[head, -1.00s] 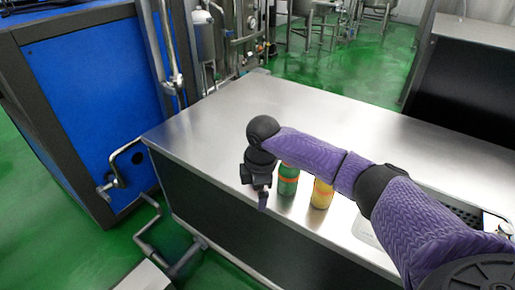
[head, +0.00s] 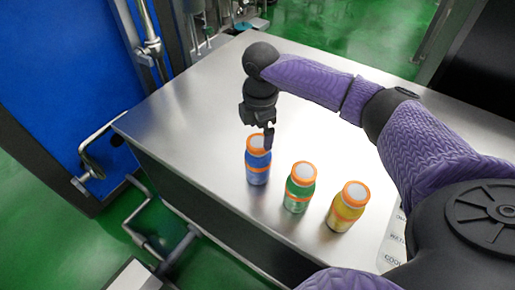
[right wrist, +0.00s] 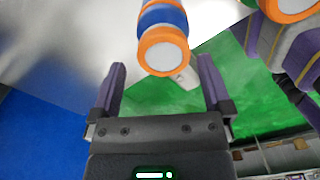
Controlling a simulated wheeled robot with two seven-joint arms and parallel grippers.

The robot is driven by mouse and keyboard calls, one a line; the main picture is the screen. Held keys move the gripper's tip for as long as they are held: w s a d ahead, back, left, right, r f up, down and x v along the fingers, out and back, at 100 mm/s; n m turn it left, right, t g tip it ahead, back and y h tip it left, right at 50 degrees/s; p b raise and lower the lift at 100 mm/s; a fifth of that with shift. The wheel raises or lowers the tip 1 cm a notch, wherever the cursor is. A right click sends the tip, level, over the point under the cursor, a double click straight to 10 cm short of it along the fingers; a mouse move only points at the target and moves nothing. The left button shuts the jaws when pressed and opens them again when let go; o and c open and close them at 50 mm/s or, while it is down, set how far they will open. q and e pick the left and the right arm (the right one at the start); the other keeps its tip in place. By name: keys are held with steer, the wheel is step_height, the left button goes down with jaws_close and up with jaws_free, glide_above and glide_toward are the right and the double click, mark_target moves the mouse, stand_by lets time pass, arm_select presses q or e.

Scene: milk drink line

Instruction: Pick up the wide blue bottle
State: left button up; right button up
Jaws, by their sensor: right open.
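The blue bottle (head: 258,174), with an orange-rimmed white cap, stands upright on the steel table near its front edge. My right gripper (head: 268,140) is open right at its cap and hides a little of it. In the right wrist view, the blue bottle (right wrist: 163,16) shows cap towards me, beyond and between the two spread fingers of the right gripper (right wrist: 160,75). I see no contact, and the gap to the bottle is hard to judge. My left gripper is not in view.
A green bottle (head: 297,198) and a yellow bottle (head: 345,215) stand close by to the right in a row. The steel table (head: 190,110) is bare left of and behind the bottles. A blue machine (head: 60,70) stands at the left.

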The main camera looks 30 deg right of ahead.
mark_target(258, 142)
steer(key=f, duration=0.1)
steer(key=f+b, duration=0.1)
steer(key=f, duration=0.1)
steer(key=f+b, duration=0.1)
steer(key=shift+s+a+f, duration=0.15)
steer(key=shift+a+f, duration=0.15)
steer(key=shift+f, duration=0.1)
steer(key=shift+r, duration=0.15)
steer(key=c, duration=0.7)
jaws_close()
